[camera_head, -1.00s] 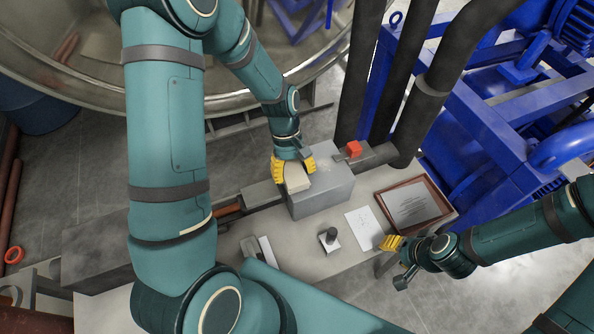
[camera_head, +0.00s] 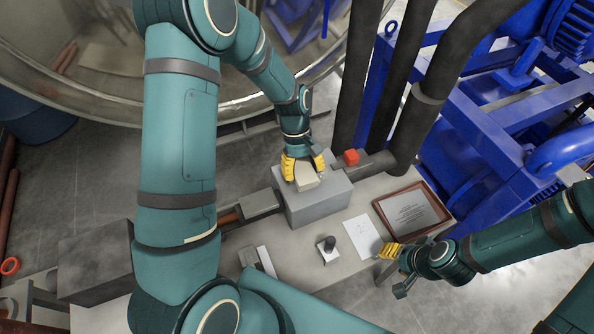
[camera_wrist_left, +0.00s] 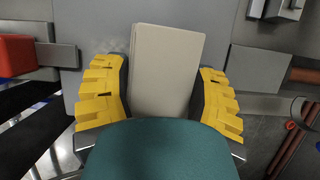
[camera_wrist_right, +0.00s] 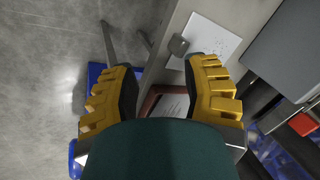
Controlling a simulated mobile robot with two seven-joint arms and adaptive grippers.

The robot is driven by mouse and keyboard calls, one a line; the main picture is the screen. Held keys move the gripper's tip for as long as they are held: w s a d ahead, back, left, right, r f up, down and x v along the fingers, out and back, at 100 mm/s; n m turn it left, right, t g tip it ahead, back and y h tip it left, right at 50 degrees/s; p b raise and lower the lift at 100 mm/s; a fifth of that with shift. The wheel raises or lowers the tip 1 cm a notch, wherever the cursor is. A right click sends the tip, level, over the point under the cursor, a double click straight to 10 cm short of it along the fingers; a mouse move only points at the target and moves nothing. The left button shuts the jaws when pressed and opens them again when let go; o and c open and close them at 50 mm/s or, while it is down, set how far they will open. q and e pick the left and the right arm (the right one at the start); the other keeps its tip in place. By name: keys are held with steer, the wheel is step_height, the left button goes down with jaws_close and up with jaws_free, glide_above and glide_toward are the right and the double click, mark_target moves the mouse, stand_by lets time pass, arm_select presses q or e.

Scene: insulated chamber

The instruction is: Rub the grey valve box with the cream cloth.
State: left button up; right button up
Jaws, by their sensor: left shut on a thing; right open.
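The grey valve box (camera_head: 320,206) stands on the bench, with pipe fittings at both sides. The cream cloth (camera_head: 306,178) is a folded, block-like pad over the top of the box. My left gripper (camera_head: 304,168) is shut on the cloth. In the left wrist view the cloth (camera_wrist_left: 163,70) sits between the yellow fingers, with the grey box top behind it. Whether the cloth touches the box is hard to tell. My right gripper (camera_head: 387,250) is open and empty beyond the bench's front right edge; it also shows in the right wrist view (camera_wrist_right: 165,80).
A red block (camera_head: 351,157) sits on the fitting right of the box. A framed plaque (camera_head: 412,210), a white paper sheet (camera_head: 362,238) and a small dark-knobbed stamp-like object (camera_head: 328,247) lie on the bench (camera_head: 300,262). Dark vertical pipes (camera_head: 402,90) rise behind.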

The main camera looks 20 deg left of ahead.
mark_target(290, 184)
arm_select(q)
steer(key=shift+w+d, duration=1.3)
steer(key=shift+w, duration=0.15)
steer(key=shift+w+d+r, duration=0.1)
steer(key=shift+w+d, duration=1.25)
steer(key=shift+w, duration=0.15)
steer(key=shift+s+a+f, duration=0.2)
steer(key=shift+s+a, duration=1.15)
steer(key=shift+s, duration=0.2)
steer(key=shift+s+a+r+p, duration=0.1)
steer(key=shift+s+a+p, duration=0.3)
steer(key=shift+s+a, duration=2.45)
steer(key=shift+s+d, duration=0.1)
steer(key=shift+d, duration=0.05)
steer(key=shift+r, duration=0.1)
steer(key=shift+r+p, duration=1.25)
steer(key=shift+r, duration=1.7)
